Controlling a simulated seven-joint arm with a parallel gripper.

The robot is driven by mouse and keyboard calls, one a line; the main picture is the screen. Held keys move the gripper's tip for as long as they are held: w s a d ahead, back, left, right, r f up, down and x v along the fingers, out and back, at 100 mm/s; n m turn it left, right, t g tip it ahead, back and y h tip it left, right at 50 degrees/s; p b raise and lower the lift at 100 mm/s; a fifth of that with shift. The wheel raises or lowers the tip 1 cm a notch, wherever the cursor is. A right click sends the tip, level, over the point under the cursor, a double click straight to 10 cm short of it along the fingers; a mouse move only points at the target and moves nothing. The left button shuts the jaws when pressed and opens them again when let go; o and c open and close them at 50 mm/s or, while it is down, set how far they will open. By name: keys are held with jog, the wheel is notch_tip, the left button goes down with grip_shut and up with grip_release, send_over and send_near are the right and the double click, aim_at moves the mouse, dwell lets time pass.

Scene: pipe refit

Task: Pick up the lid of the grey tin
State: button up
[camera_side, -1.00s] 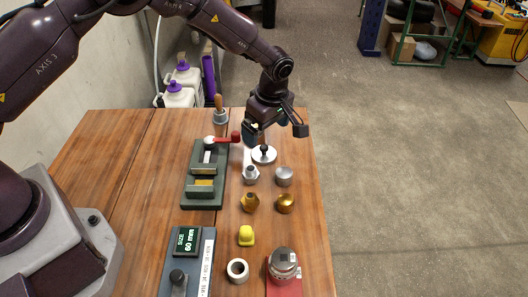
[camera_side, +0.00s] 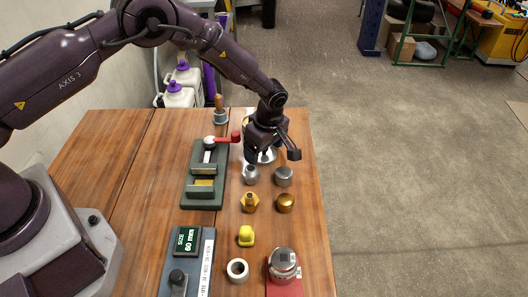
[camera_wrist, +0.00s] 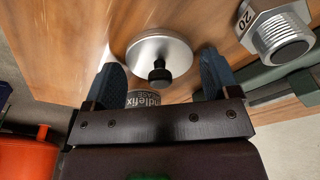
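A silver round lid (camera_wrist: 150,48) with a black knob (camera_wrist: 160,74) appears flat and knob-up in the wrist view. In the side view, part of the lid (camera_side: 269,157) shows below my gripper (camera_side: 258,152); the rest is hidden. In the wrist view, my gripper (camera_wrist: 163,62) is open and empty, its blue fingers left and right of the knob; I cannot tell the remaining height. A dark printed label (camera_wrist: 148,99) shows behind the lid, between the fingers, possibly on the tin, which is mostly hidden. A grey lidded container (camera_side: 283,261) stands front right.
A green vise with a red handle (camera_side: 206,172) stands left of the lid. A silver threaded fitting (camera_side: 251,174) and a silver cap (camera_side: 284,176) sit close in front. Brass fittings (camera_side: 250,202) and a yellow part (camera_side: 246,236) are nearer. The table's right edge is close.

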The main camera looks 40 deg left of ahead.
jog(key=c, duration=0.5)
